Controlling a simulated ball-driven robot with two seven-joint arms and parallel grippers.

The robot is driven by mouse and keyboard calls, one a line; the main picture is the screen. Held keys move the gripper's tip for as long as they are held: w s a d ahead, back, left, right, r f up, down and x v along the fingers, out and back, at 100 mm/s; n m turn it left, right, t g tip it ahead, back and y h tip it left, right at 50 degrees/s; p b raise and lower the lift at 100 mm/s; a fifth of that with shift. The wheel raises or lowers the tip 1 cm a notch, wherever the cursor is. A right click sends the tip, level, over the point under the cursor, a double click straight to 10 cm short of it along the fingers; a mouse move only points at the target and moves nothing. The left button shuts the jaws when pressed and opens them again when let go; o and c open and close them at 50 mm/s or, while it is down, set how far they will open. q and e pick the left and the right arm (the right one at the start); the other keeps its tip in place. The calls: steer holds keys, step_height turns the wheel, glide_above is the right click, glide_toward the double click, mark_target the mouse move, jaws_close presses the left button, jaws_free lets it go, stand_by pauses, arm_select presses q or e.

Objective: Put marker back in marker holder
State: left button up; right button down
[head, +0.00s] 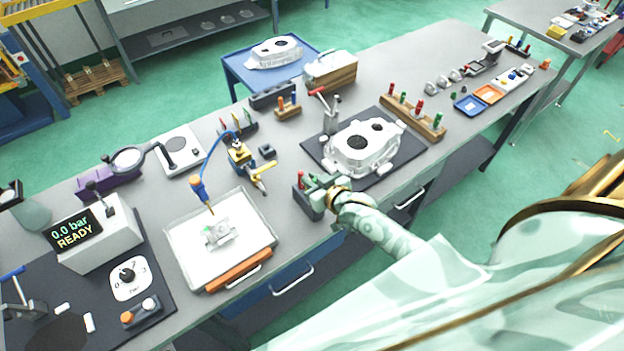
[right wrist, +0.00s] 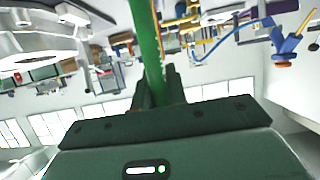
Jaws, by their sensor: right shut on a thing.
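My right gripper (head: 322,187) is at the front edge of the bench, right over a dark box-shaped marker holder (head: 304,203). A red marker (head: 300,177) stands up at the holder's left side. In the right wrist view my right gripper (right wrist: 158,88) is shut on a green marker (right wrist: 149,42), which runs lengthwise out between the fingers. In the head view the gripper covers part of the holder, and I cannot tell whether the green marker is inside it. My left gripper is not in view.
A large aluminium casting (head: 365,146) sits on a dark mat right of my gripper. A white tray (head: 180,243) with a small part stands left. A yellow-handled tool (head: 262,178) lies just behind left. A wooden rack (head: 412,117) holds several coloured tools.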

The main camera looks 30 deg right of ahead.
steer(key=shift+f, duration=0.15)
steer(key=c, duration=1.3)
jaws_free()
steer(key=shift+c, duration=0.2)
steer(key=p+v, duration=0.1)
steer(key=v, duration=1.5)
steer(key=shift+p, duration=0.4)
steer(key=shift+s, duration=0.15)
